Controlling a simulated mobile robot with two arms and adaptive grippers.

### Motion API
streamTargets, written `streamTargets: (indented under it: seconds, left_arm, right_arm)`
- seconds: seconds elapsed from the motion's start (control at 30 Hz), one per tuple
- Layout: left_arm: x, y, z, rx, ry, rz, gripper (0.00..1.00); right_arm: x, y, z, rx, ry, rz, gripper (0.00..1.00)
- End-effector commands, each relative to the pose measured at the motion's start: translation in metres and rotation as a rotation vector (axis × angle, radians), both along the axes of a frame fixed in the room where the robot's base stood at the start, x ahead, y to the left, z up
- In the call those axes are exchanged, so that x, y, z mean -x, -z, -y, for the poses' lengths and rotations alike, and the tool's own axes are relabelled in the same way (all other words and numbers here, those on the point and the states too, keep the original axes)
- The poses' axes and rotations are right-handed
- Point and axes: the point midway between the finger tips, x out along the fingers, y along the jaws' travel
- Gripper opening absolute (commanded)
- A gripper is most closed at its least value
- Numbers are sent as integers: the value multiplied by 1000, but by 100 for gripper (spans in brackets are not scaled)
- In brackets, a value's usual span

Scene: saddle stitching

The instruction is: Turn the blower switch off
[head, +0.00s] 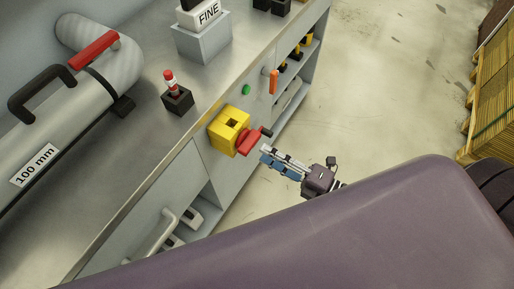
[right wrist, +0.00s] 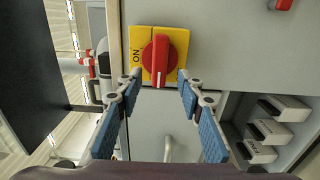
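The blower switch is a yellow box (head: 222,138) with a red knob (head: 252,140) on the grey cabinet front. In the right wrist view the yellow plate (right wrist: 143,39) has "ON" printed left of the red knob (right wrist: 159,61), whose raised grip stands upright in that picture. My right gripper (head: 270,159) is open in front of the switch. In the right wrist view its fingertips (right wrist: 159,80) lie on either side of the knob's lower part, with gaps; whether either touches is not clear. My left gripper is not in view.
A green button (head: 246,89) and an orange handle (head: 273,81) are on the same cabinet front. A red-topped lever (head: 171,82) and a pipe labelled "100 mm" (head: 60,140) are on the bench. Open floor (head: 390,80) lies right; wooden pallets (head: 490,100) stand beyond.

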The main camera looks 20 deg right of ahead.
Motion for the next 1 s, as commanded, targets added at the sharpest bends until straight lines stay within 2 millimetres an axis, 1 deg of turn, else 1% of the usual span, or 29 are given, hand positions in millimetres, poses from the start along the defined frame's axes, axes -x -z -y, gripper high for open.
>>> streamTargets:
  seconds: [0.03,0.2,0.4,1.0]
  left_arm:
    - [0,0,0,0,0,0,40]
    - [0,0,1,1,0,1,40]
    - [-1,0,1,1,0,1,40]
    - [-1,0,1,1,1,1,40]
  right_arm:
    - [11,2,8,2,0,-5,35]
    - [35,1,27,2,0,-2,35]
    - [50,0,39,1,-1,-1,35]
    - [51,1,41,0,2,-3,35]
